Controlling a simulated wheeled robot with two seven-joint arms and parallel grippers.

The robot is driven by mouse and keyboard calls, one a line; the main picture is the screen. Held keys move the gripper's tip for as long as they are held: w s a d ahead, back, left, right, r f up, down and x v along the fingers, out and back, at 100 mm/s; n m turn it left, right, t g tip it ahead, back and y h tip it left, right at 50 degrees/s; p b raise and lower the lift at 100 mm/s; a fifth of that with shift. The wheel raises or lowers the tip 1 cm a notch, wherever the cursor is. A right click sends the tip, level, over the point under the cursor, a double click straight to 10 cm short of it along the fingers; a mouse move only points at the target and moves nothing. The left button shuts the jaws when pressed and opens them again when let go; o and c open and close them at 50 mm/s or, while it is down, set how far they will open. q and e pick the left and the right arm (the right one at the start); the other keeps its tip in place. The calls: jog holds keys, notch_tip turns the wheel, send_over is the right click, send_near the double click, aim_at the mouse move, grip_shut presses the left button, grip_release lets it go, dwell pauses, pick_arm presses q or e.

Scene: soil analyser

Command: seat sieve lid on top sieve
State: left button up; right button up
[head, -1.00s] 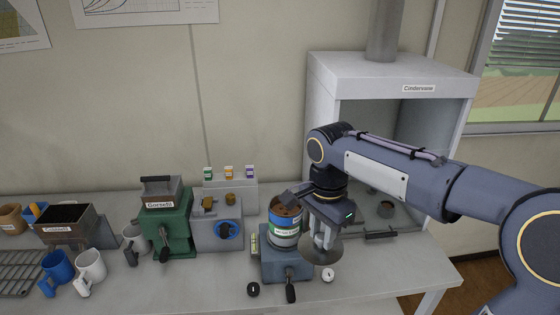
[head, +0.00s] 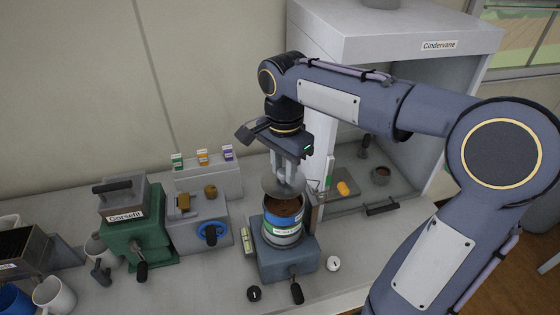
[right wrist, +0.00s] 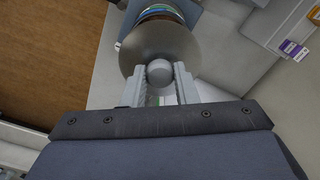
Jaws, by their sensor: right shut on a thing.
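My right gripper (head: 289,172) is shut on the knob of the sieve lid (head: 277,187), a round grey metal disc. In the right wrist view the lid (right wrist: 178,45) shows with its round knob between the two fingers. The lid is above the sieve stack (head: 283,222), apart from it and slightly tilted. The stack has blue, white and green bands and stands on the blue-grey shaker base (head: 283,262). Brown soil (head: 284,205) shows in the open top sieve below the lid. In the right wrist view the lid hides most of the stack. My left gripper is not in view.
The green Gorsefil grinder (head: 135,225) and a grey device with a blue knob (head: 211,232) stand to the left. Mugs (head: 54,294) stand at lower left.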

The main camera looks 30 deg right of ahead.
aim_at(284, 186)
jog(key=shift+f+b, duration=1.4)
jog(key=shift+f, duration=0.75)
jog(key=shift+f+b, duration=0.5)
jog(key=shift+f, duration=0.3)
